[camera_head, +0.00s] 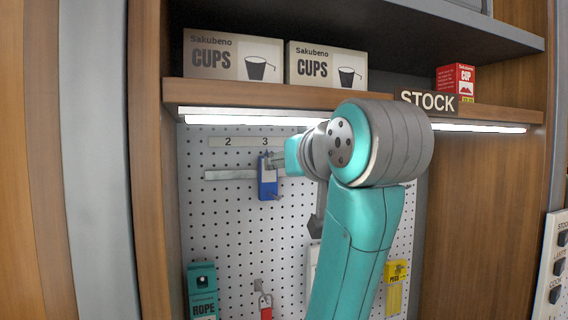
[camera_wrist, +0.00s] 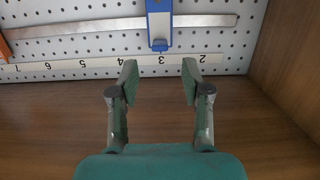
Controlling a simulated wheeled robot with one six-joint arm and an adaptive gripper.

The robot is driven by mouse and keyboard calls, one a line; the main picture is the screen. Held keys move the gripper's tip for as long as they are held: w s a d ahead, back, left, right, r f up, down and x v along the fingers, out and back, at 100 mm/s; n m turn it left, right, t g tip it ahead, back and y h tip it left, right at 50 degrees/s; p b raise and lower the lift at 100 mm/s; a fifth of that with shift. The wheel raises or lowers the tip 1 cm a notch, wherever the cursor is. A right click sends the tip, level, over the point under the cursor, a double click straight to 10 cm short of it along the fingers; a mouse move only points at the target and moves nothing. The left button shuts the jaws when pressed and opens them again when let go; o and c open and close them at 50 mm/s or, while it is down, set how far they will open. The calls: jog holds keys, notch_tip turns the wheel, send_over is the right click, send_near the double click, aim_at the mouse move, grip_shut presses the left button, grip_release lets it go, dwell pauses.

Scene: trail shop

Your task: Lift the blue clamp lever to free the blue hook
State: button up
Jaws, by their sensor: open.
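The blue hook (camera_head: 268,180) is clamped on a horizontal metal rail (camera_head: 226,175) on the pegboard, just below the number 3. In the wrist view, which is turned upside down, the blue hook (camera_wrist: 159,22) crosses the rail (camera_wrist: 100,26). A small blue clamp lever (camera_wrist: 159,45) shows at its end nearest the number strip. My gripper (camera_wrist: 160,72) is open and empty, its two fingers either side of the hook's line and apart from the lever. In the head view my gripper (camera_head: 274,160) is beside the top of the hook and partly hides it; the lever there is unclear.
The wooden stock shelf (camera_head: 220,94) with a light strip overhangs the board and carries cup boxes (camera_head: 233,56). Below hang a teal rope pack (camera_head: 202,290), a red-tagged item (camera_head: 264,300) and a yellow pack (camera_head: 396,285). A side panel (camera_wrist: 290,60) stands close by.

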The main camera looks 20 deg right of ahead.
jog(key=shift+f, duration=0.15)
notch_tip(320, 180, down, 5)
jog(key=s+t, duration=0.3)
jog(key=t, duration=0.3)
jog(key=x, duration=1.1)
grip_shut()
